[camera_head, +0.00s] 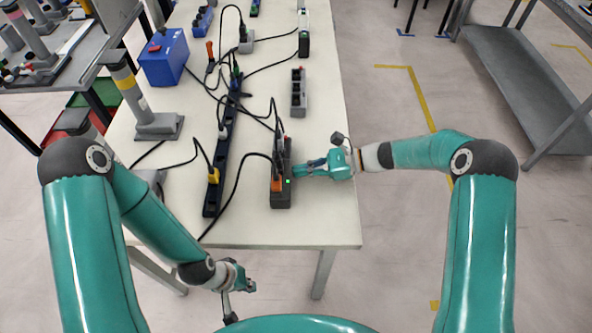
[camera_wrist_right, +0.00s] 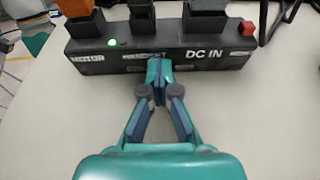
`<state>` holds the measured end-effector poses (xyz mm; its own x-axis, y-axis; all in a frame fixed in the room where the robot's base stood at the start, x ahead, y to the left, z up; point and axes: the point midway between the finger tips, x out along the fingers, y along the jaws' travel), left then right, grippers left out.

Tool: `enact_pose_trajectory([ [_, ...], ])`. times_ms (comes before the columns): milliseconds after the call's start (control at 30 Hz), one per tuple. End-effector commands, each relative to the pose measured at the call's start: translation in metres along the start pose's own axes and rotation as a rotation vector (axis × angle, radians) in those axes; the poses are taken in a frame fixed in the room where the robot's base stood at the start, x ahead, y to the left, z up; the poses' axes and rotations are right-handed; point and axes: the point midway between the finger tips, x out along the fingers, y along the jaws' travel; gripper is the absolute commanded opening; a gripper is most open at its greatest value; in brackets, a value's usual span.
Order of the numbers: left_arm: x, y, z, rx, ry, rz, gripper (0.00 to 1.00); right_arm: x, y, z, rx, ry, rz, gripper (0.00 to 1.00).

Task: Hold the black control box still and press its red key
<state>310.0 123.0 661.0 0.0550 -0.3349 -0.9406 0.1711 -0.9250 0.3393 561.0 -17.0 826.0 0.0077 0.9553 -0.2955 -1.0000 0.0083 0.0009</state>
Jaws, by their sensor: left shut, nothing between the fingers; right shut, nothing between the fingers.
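The black control box (camera_head: 281,200) lies near the table's front, with an orange plug (camera_head: 277,184) and other dark plugs in its top. In the right wrist view the box's labelled side (camera_wrist_right: 218,57) faces me, with a lit green lamp (camera_wrist_right: 112,42) at left and the red key (camera_wrist_right: 246,29) at right. My right gripper (camera_head: 299,172) is shut and empty, its fingertips (camera_wrist_right: 158,66) at the middle of that side; whether they touch it I cannot tell. My left gripper (camera_head: 240,289) is shut and empty, in front of the table's front edge, away from the box.
A long black power strip (camera_head: 222,150) with a yellow plug lies left of the box, with loose cables around. A grey post (camera_head: 157,125) and a blue box (camera_head: 163,58) stand further left. A grey socket block (camera_head: 299,92) lies behind. The front right tabletop is clear.

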Motion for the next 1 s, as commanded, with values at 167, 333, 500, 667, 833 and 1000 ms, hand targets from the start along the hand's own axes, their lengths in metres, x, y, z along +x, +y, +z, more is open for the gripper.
enact_pose_trajectory([
  [167, 0.0, 0.0, 0.0, 0.0, 0.0, 0.0, 0.0, 0.0, -0.0001, 0.0001, 0.0, 0.0, 0.0, 0.25],
  [333, 0.0, 0.0, 0.0, 0.0, 0.0, 0.0, 0.0, 0.0001, -0.0001, 0.0001, 0.0, 0.0, 0.0, 0.53],
  [500, 0.0, 0.0, 0.0, 0.0, 0.0, 0.0, 0.0, 0.0003, -0.0001, 0.0001, 0.0, 0.0, 0.001, 0.81],
  [667, 0.0, 0.0, 0.0, 0.0, 0.0, 0.0, 0.0, 0.0004, -0.0001, 0.0002, -0.001, 0.0, 0.001, 0.83],
  [833, 0.0, 0.0, 0.0, 0.0, 0.0, 0.0, 0.0, 0.0006, -0.0001, 0.0002, -0.001, 0.0, 0.001, 0.83],
  [1000, 0.0, 0.0, -0.0001, 0.0, 0.0, 0.0, 0.0, 0.0006, 0.0, 0.0002, 0.0, 0.0, 0.001, 0.83],
])
